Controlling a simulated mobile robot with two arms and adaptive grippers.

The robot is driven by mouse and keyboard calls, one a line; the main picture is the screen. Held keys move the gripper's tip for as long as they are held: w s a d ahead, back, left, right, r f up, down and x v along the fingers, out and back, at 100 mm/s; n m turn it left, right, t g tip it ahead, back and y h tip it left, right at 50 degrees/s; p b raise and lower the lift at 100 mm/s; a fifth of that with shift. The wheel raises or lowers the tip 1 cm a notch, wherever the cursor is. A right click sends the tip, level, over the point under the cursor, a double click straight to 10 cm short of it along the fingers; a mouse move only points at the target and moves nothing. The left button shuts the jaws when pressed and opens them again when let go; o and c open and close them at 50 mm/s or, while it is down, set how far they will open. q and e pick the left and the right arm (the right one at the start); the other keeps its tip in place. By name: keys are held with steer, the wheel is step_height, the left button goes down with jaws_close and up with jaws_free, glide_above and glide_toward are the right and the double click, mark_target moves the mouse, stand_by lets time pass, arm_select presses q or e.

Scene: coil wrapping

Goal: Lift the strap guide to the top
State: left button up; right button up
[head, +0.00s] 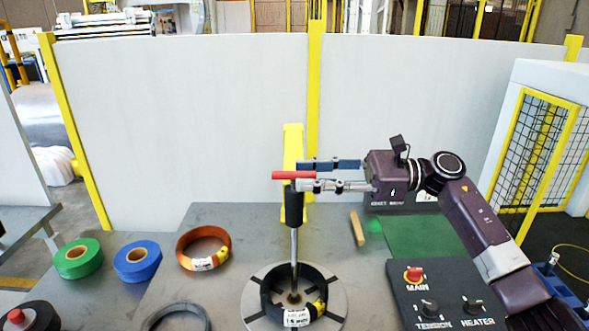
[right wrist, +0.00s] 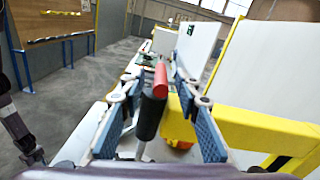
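The strap guide is a black sleeve (head: 294,208) with a red handle (head: 292,175) on top, high on an upright metal rod. The rod stands at the middle of a round turntable (head: 254,297). My right gripper (head: 301,174) comes in from the right at the height of the red handle. Its two fingers are apart. In the right wrist view, the red handle (right wrist: 160,80) and black sleeve (right wrist: 149,118) lie between the fingers, with a gap visible on each side. My left gripper is not in view.
A black-wrapped coil (head: 297,317) lies on the turntable. An orange coil (head: 184,263), a blue roll (head: 138,261) and a green roll (head: 78,258) lie to the left. A control box (head: 448,297) stands at the right. A yellow post (head: 293,142) rises behind the rod.

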mark_target(295, 175)
steer(key=shift+a+p, duration=0.45)
steer(key=shift+a, duration=1.15)
steer(key=shift+c, duration=0.4)
jaws_close()
